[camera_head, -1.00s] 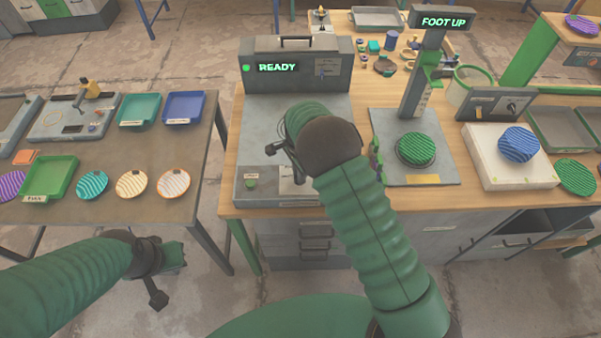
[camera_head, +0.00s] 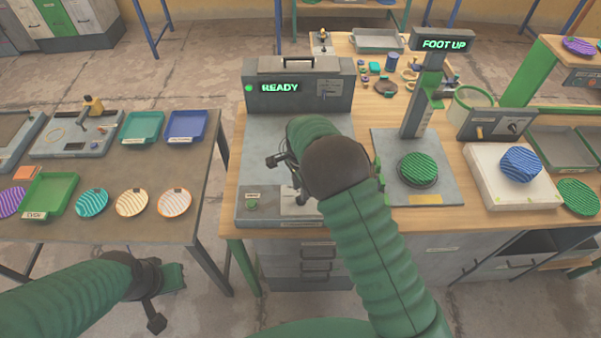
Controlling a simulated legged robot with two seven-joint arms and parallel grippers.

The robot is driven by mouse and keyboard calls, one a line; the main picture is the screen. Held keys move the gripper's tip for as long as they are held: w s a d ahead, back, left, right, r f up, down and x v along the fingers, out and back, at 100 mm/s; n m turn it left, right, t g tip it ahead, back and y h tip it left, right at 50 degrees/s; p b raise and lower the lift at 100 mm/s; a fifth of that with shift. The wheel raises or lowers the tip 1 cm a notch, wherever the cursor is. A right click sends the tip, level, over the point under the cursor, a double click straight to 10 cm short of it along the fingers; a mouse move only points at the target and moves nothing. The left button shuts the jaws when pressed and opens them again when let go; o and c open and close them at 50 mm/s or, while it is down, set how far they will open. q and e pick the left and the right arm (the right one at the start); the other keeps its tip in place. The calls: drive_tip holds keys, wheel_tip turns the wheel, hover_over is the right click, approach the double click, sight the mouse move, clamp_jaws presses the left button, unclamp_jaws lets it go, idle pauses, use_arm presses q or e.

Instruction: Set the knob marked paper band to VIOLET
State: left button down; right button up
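A dial knob (camera_head: 513,127) sits on the front of a grey box at the right; its marking is too small to read. The grey machine (camera_head: 300,92) with a green READY display has a small labelled panel (camera_head: 330,89) on its right front, also unreadable. I cannot tell which carries the paper band marking. My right gripper (camera_head: 288,178) hangs over the READY machine's flat bed, left of the dial knob and apart from it. Its fingers are partly hidden by my wrist. My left gripper (camera_head: 172,278) is low, in front of the left table; its finger opening is unclear.
A press (camera_head: 424,95) with a FOOT UP display holds a green striped disc (camera_head: 418,168). A white block (camera_head: 483,180) bears a blue striped disc (camera_head: 520,164). The left table (camera_head: 120,228) holds trays and several striped discs. Floor shows between the tables.

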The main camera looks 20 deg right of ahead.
wheel_tip(320, 180, up, 14)
drive_tip(key=b, duration=0.1)
drive_tip(key=shift+f, duration=0.1)
idle(0.4)
